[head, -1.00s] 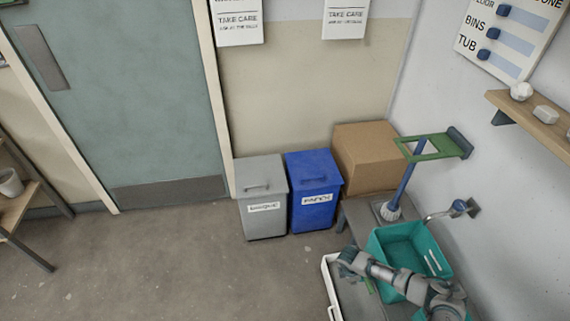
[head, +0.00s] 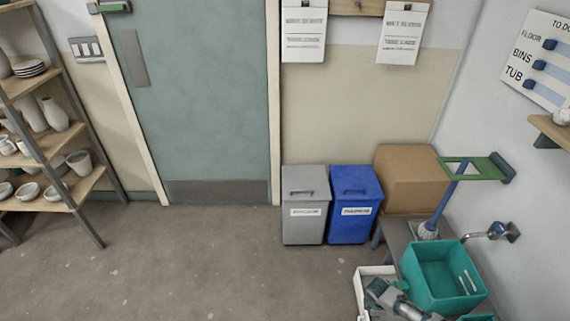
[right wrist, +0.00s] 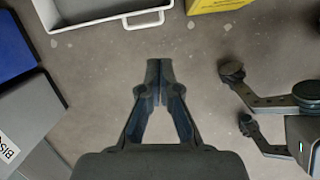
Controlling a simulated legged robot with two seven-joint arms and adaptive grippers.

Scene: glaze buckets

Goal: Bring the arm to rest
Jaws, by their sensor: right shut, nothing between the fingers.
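My right gripper (right wrist: 158,82) is shut and empty in the right wrist view, its fingertips together over bare grey floor. In the head view my right arm shows at the bottom right edge, with its gripper end (head: 377,289) in front of a white tray (head: 361,291) and left of the teal tub (head: 434,294). Much of the arm is cut off by the frame's lower edge. My left gripper is not seen.
A grey bin (head: 304,230), a blue bin (head: 353,224) and a cardboard box (head: 408,178) stand along the back wall. Shelves (head: 75,195) hold pottery at left. The floor in the middle is clear. A yellow box (right wrist: 215,4) shows in the right wrist view.

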